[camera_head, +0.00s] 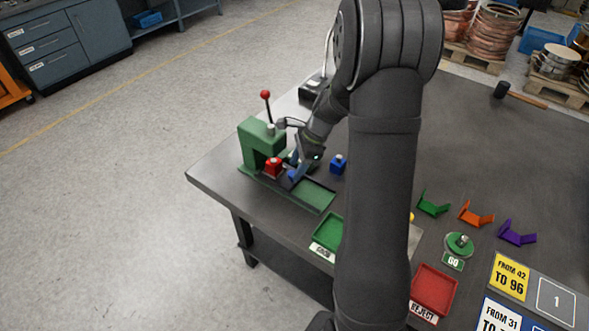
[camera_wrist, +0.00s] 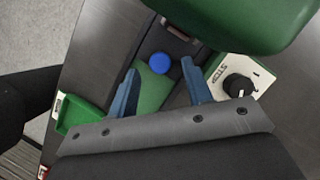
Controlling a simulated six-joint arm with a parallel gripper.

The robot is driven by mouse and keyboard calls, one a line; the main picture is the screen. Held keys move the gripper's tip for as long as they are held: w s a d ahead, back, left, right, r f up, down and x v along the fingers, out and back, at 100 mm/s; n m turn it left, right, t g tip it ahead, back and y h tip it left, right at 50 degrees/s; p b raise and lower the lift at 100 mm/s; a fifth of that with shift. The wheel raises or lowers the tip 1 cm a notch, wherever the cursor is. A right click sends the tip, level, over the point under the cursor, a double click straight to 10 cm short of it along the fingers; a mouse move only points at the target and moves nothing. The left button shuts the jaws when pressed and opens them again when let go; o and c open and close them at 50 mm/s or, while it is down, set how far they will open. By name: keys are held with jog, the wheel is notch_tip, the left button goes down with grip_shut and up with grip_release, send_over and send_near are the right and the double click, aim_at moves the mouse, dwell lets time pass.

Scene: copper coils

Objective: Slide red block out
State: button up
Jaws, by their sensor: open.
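The red block (camera_head: 273,167) sits at the mouth of the green press (camera_head: 262,143), at the upper end of the dark slide. It has a pale knob on top. My gripper (camera_head: 294,170) is low over the slide, just right of the red block, apparently not around it. In the wrist view my gripper (camera_wrist: 160,67) is open, with its blue fingers apart. A round blue thing (camera_wrist: 160,63) shows between the fingertips; I cannot tell what it is. The red block cannot be made out in the wrist view. The green tray (camera_head: 312,197) lies at the slide's lower end.
A blue block (camera_head: 338,164) stands close to my gripper's right. The press lever's red ball (camera_head: 265,94) sticks up. A control box with a dial (camera_wrist: 238,88) is beside the slide. The GOOD tray (camera_head: 328,232) and REJECT tray (camera_head: 434,289) lie nearer.

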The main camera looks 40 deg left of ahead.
jog(key=shift+x, duration=1.15)
grip_shut()
jog(key=d, duration=1.2)
jog(key=shift+d, duration=0.2)
grip_release()
